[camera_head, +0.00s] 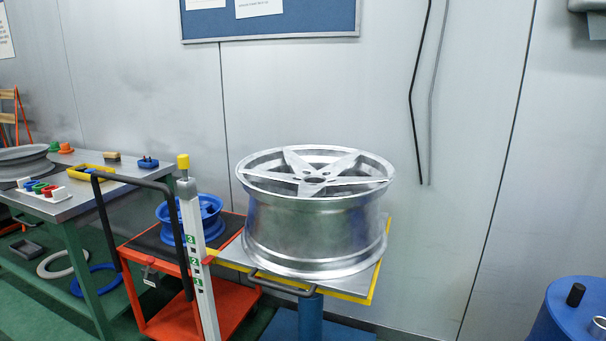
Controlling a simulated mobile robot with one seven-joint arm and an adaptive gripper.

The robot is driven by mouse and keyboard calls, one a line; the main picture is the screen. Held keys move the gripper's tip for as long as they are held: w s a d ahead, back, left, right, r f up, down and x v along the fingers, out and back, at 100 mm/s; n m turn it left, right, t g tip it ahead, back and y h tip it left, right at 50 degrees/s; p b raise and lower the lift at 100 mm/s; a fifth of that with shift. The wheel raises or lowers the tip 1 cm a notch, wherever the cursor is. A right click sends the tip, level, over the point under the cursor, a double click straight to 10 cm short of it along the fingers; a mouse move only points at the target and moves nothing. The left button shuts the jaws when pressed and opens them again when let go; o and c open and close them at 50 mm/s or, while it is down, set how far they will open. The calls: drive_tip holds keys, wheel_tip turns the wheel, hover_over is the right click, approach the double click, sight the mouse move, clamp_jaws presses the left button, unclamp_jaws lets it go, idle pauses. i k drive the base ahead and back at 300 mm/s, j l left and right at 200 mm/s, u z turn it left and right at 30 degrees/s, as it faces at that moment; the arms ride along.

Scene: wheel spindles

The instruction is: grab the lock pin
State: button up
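No part can be surely made out as the lock pin. A pale upright post (195,250) with green number labels stands in front of the red cart and has a yellow cap (183,162) on top. A small dark fitting (150,276) shows at the cart's front, too small to identify. A short black cylinder (576,294) stands upright on a blue round-topped stand at the lower right. My gripper is not in view.
A large silver wheel (315,230) sits on a yellow-edged table (372,287) at the centre. A red cart (170,322) with a black handle holds a blue wheel (190,220). A workbench (60,208) stands left. The blue stand (570,325) is at lower right.

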sight(183, 160)
drive_tip(key=i+j+z, duration=0.3)
drive_tip(key=j, duration=0.2)
drive_tip(key=j+z, duration=0.25)
drive_tip(key=j, duration=0.25)
drive_tip(key=i+j+z, duration=0.1)
drive_tip(key=j+z, duration=0.2)
drive_tip(key=j, duration=0.25)
drive_tip(key=j+z, duration=0.25)
drive_tip(key=j, duration=0.35)
drive_tip(key=i, duration=0.05)
